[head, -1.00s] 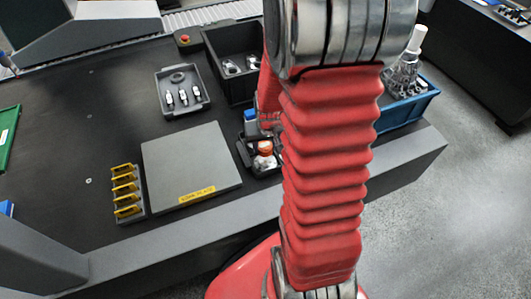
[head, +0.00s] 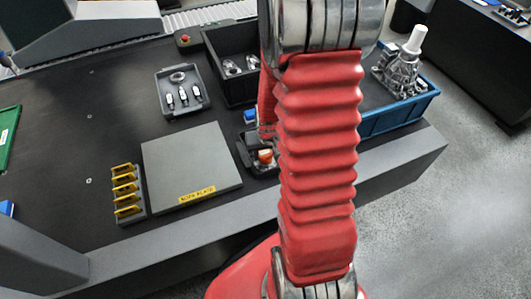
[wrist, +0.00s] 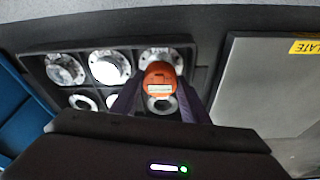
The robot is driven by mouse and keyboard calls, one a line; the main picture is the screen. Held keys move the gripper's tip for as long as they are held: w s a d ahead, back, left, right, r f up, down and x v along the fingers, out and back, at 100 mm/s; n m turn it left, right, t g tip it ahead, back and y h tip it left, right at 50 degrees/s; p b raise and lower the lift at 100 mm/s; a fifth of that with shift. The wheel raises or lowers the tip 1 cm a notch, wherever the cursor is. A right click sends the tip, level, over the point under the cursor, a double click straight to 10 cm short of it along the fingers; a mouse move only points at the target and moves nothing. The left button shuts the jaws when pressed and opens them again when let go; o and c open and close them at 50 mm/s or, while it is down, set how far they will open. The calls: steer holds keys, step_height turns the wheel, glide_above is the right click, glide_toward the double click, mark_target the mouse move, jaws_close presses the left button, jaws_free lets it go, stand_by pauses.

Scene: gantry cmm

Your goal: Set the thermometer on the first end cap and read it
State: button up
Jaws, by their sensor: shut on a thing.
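My gripper (wrist: 158,97) is shut on an orange thermometer (wrist: 159,76) with a pale label. In the wrist view it is over the right-hand column of a black tray (wrist: 36,75). The tray holds several round silver end caps, including one at the far left (wrist: 66,69), one at the far middle (wrist: 110,67) and one at the far right (wrist: 153,54), partly behind the thermometer. I cannot tell whether the thermometer touches a cap. In the head view the thermometer (head: 265,156) shows left of my arm, which hides most of the tray.
A grey plate (head: 190,165) with a yellow label lies beside the tray. A blue bin (head: 397,117) with a metal housing (head: 400,70) stands at the right. A yellow-slotted rack (head: 126,193), a small-parts tray (head: 183,92) and a black bin (head: 230,65) are also on the table.

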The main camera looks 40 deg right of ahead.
steer(key=o, duration=0.8)
steer(key=shift+f, duration=0.1)
steer(key=shift+r, duration=0.2)
steer(key=v, duration=1.1)
steer(key=shift+r, duration=0.4)
steer(key=shift+a+r, duration=0.1)
steer(key=s+a+r+n+t, duration=0.1)
steer(key=s+a+r, duration=0.1)
steer(key=a+r, duration=0.4)
steer(key=s+a+r+n+t+y, duration=0.1)
steer(key=s+a+r+n, duration=0.1)
steer(key=a+r, duration=0.4)
steer(key=s+a+r+n, duration=0.2)
steer(key=s+a+r, duration=0.2)
steer(key=a+r, duration=0.2)
steer(key=shift+s+r+t, duration=0.15)
steer(key=shift+s+t, duration=0.1)
steer(key=shift+t, duration=0.15)
